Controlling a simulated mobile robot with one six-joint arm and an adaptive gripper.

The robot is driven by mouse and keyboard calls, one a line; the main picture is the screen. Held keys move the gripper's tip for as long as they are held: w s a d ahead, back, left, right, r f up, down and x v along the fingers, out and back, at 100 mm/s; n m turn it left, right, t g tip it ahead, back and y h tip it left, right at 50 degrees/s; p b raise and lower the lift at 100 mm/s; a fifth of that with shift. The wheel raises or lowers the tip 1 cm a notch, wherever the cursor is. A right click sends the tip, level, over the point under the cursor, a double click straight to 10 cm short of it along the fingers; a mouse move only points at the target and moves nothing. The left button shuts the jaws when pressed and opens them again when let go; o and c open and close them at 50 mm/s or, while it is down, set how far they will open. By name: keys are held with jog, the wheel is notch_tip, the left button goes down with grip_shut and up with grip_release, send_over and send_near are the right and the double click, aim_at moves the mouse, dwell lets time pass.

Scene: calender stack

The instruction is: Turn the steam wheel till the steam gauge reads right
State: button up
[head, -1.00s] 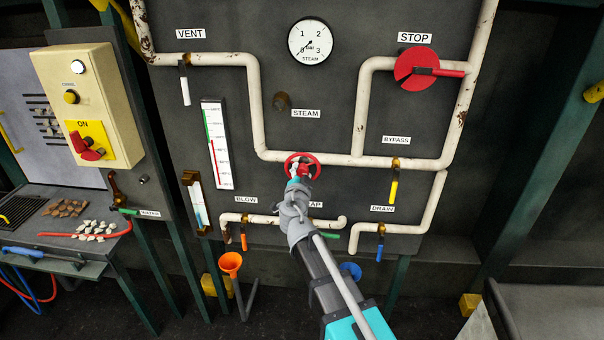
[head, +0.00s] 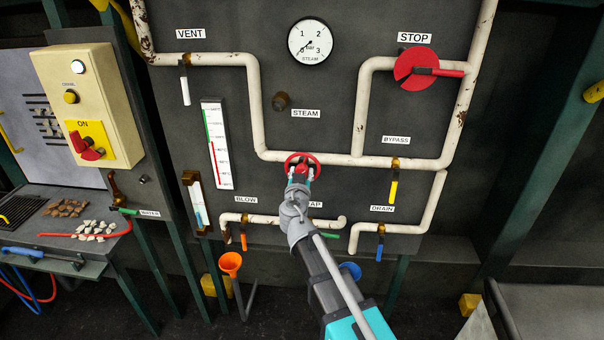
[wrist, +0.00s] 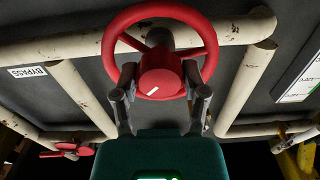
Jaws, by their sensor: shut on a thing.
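The red steam wheel (head: 302,158) sits on the white pipe at the middle of the dark panel, and its rim and hub fill the upper wrist view (wrist: 160,22). My gripper (head: 299,178) is at the wheel from below. In the wrist view my two fingers (wrist: 160,85) stand on either side of the red hub, shut on it. A white mark shows on the hub face. The round white steam gauge (head: 310,41), marked 0 to 3 bar, is above; its thin needle points to the lower left, near 0.
A yellow bypass handle (head: 394,187), a blue drain handle (head: 380,247) and an orange blow handle (head: 244,237) hang near my arm. An orange funnel (head: 230,263) stands below left.

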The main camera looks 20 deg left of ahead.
jog(key=n, duration=0.5)
jog(key=shift+w+a+r+n, duration=0.15)
jog(key=shift+w+a+n, duration=0.05)
jog(key=shift+w+n, duration=0.2)
jog(key=shift+o, duration=0.2)
jog(key=n, duration=0.4)
jog(key=shift+d, duration=0.1)
jog(key=shift+o, duration=0.2)
jog(key=n, duration=0.5)
jog(key=shift+n, duration=0.4)
jog(key=n, duration=0.5)
jog(key=shift+d, duration=0.1)
jog(key=n, duration=0.5)
jog(key=shift+r+n, duration=0.1)
jog(key=shift+n, duration=0.3)
jog(key=n, duration=0.4)
jog(key=shift+n, duration=0.3)
jog(key=n, duration=0.5)
jog(key=shift+n, duration=2.5)
jog(key=shift+c, duration=0.2)
